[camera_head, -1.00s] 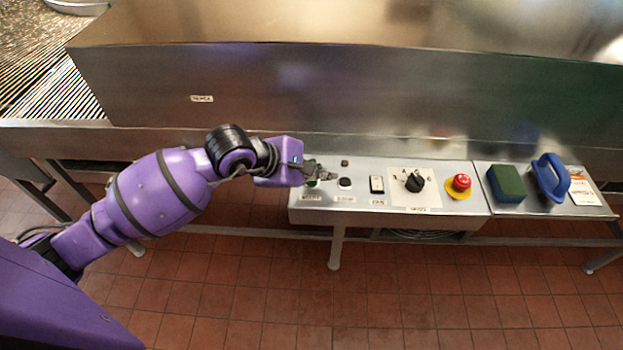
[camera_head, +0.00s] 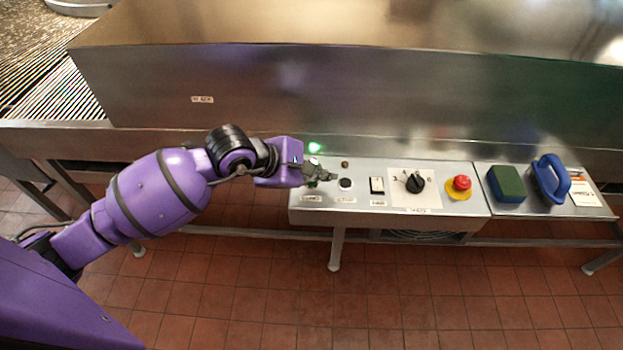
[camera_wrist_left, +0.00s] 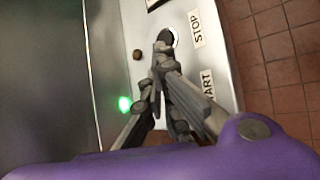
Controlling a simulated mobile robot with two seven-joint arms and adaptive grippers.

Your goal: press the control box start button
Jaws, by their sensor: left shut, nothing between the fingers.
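The control box (camera_head: 300,216) is a steel panel along the front of the machine. My left gripper (camera_head: 328,176) is shut and empty, low over its left end. The start button is largely hidden under the gripper; a bit of green (camera_head: 312,184) shows there. Its label (camera_head: 311,198) lies just in front, and in the left wrist view the START label (camera_wrist_left: 207,82) is partly covered by a finger. A green lamp (camera_head: 315,148) glows behind the gripper and also shows in the left wrist view (camera_wrist_left: 124,103). Whether the fingers touch the button is hidden.
Right of the gripper are the black stop button (camera_head: 345,184), a small brownish lamp (camera_head: 345,164), a rocker switch (camera_head: 377,185), a rotary knob (camera_head: 414,183) and a red emergency button (camera_head: 461,183). A green-topped sponge (camera_head: 507,184) and blue-handled tool (camera_head: 551,178) lie further right.

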